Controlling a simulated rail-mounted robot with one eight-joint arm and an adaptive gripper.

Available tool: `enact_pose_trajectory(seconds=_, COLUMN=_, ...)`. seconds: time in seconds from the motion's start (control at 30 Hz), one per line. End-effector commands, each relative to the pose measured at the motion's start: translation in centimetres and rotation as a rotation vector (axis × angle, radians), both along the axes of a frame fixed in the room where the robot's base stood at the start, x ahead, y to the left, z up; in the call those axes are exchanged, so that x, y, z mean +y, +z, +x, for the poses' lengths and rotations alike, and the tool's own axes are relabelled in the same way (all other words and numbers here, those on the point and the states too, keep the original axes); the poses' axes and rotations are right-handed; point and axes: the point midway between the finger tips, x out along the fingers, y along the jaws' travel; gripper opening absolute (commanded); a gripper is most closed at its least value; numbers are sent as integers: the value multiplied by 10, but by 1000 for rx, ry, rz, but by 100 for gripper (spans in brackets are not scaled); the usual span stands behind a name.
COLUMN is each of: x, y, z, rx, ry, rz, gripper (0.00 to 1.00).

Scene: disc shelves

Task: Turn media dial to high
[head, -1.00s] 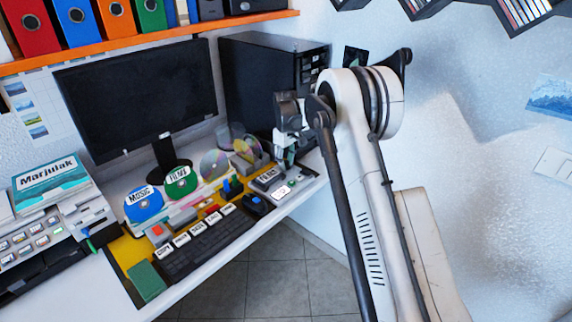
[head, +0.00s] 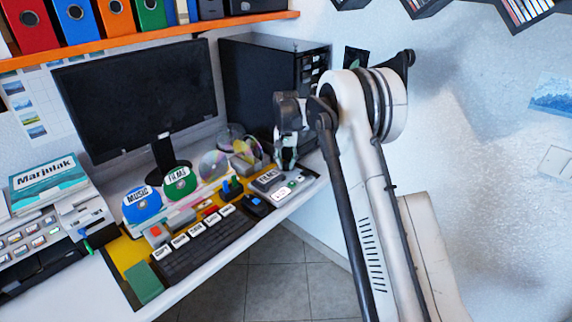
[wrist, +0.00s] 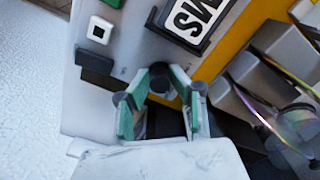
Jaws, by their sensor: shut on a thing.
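My gripper (wrist: 161,88) points down at the right end of the desk panel. Its two green-padded fingers are closed around a small dark round knob (wrist: 159,77), which looks like the media dial. The fingers hide part of the knob, and I cannot read its setting or any marks around it. In the head view my gripper (head: 287,160) is low over the desk in front of the black computer tower, and the knob is hidden there.
A labelled dark device (wrist: 190,20) sits close to the fingers, beside a white square button (wrist: 99,29). Tilted discs in a rack (head: 246,154) stand close by. A keyboard (head: 205,245), monitor (head: 140,95) and black tower (head: 262,85) are to the left and behind.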

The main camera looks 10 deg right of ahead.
Motion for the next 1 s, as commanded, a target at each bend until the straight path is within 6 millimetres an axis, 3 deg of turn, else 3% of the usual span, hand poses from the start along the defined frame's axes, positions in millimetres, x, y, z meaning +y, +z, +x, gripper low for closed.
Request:
enact_pose_trajectory(seconds=0.3, x=0, y=0, z=0, rx=-1, ry=-119, rz=0, gripper=0)
enact_pose_trajectory(seconds=0.83, x=0, y=0, z=0, rx=-1, ry=-142, rz=0, gripper=0)
enact_pose_trajectory(seconds=0.87, x=0, y=0, z=0, rx=-1, ry=-142, rz=0, gripper=21)
enact_pose_trajectory(seconds=1.0, x=0, y=0, z=0, rx=-1, ry=-142, rz=0, gripper=38)
